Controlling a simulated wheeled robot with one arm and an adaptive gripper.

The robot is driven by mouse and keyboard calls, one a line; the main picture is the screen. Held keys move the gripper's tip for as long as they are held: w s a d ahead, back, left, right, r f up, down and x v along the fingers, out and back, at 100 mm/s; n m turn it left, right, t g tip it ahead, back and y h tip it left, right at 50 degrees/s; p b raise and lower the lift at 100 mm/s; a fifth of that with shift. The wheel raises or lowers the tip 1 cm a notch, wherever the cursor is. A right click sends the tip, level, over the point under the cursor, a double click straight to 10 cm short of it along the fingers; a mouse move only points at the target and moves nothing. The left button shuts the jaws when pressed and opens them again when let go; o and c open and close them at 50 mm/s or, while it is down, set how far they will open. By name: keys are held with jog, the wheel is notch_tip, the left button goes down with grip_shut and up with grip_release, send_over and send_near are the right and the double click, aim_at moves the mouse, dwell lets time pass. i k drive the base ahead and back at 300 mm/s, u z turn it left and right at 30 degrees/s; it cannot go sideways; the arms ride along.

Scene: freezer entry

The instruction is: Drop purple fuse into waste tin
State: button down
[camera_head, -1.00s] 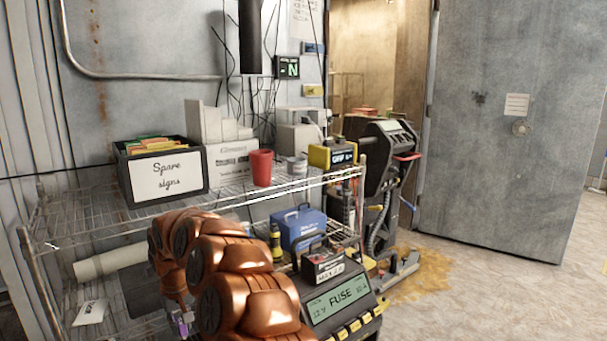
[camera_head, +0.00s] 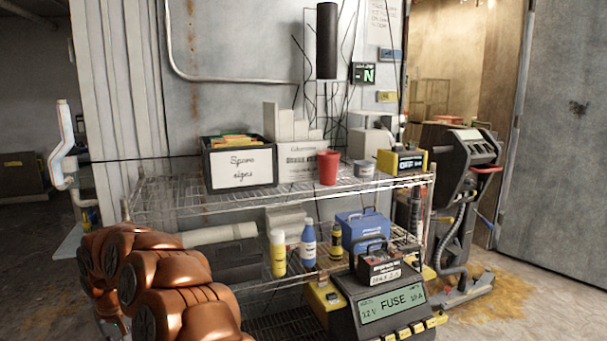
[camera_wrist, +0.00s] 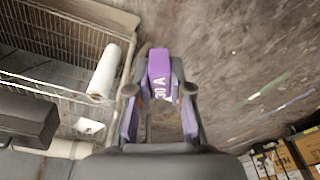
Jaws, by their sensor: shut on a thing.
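The purple fuse (camera_wrist: 158,68), marked 30 A, is in the wrist view. My gripper (camera_wrist: 159,92) is shut on it, with a finger on either side. Rough floor or ground shows beyond it, out of focus. In the head view my arm fills the lower left and the fuse is not clearly visible. A small grey tin (camera_head: 364,168) stands on the upper wire shelf, right of a red cup (camera_head: 328,167). No label on the tin is readable, so I cannot tell whether it is the waste tin. My gripper is apart from it.
The wire rack (camera_head: 160,205) holds a spare signs box (camera_head: 241,167), bottles and a blue case (camera_head: 363,226). A fuse machine (camera_head: 393,305) stands in front. A white roll (camera_wrist: 104,72) lies in the rack. Boxes (camera_wrist: 290,155) stand lower right in the wrist view.

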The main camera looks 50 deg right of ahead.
aim_at(367, 176)
jog(key=u, duration=0.05)
jog(key=i, duration=0.7)
jog(key=z, duration=1.5)
